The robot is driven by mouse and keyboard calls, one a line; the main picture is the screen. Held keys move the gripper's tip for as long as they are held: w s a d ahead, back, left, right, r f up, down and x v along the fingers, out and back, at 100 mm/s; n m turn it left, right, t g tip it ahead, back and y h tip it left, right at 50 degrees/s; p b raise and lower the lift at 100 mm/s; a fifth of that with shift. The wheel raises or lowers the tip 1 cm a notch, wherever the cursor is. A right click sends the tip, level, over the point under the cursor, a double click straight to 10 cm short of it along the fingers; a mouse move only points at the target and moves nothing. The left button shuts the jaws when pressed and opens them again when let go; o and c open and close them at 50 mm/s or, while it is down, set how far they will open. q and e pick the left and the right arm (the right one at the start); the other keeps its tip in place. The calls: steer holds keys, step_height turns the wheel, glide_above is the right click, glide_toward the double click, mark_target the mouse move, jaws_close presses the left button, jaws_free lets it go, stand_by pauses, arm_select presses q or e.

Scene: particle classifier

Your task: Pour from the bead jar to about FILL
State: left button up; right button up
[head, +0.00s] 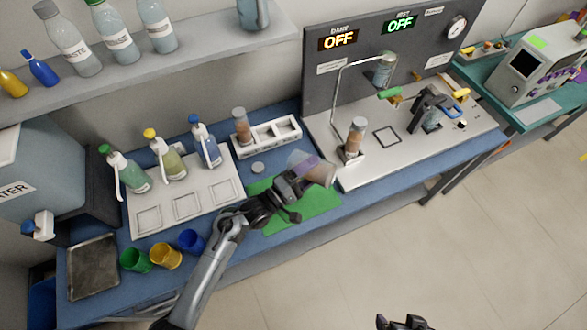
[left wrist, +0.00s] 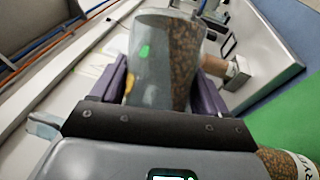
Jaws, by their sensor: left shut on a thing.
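My left gripper (head: 304,172) is shut on a clear, wide jar (head: 322,174) of brown beads and holds it tilted above the green mat. In the left wrist view the jar (left wrist: 165,60) sits between purple fingers (left wrist: 208,92), its beads lying along one side. An upright clear tube (head: 355,138) with brown contents stands on the white platform, just right of the held jar and apart from it. I cannot read a FILL mark. My right gripper (head: 402,322) is only partly in view at the bottom edge; its opening is unclear.
A white rack (head: 280,137) holds another brown-filled jar (head: 242,127). A pale round lid (head: 257,168) lies near the green mat (head: 310,212). A bent metal pipe (head: 338,95) rises behind the tube. Squeeze bottles (head: 166,158) and coloured cups (head: 165,255) stand left.

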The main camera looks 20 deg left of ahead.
arm_select(q)
steer(key=shift+a, duration=0.1)
steer(key=shift+r, duration=0.15)
stand_by(0.6)
steer(key=shift+n, duration=0.3)
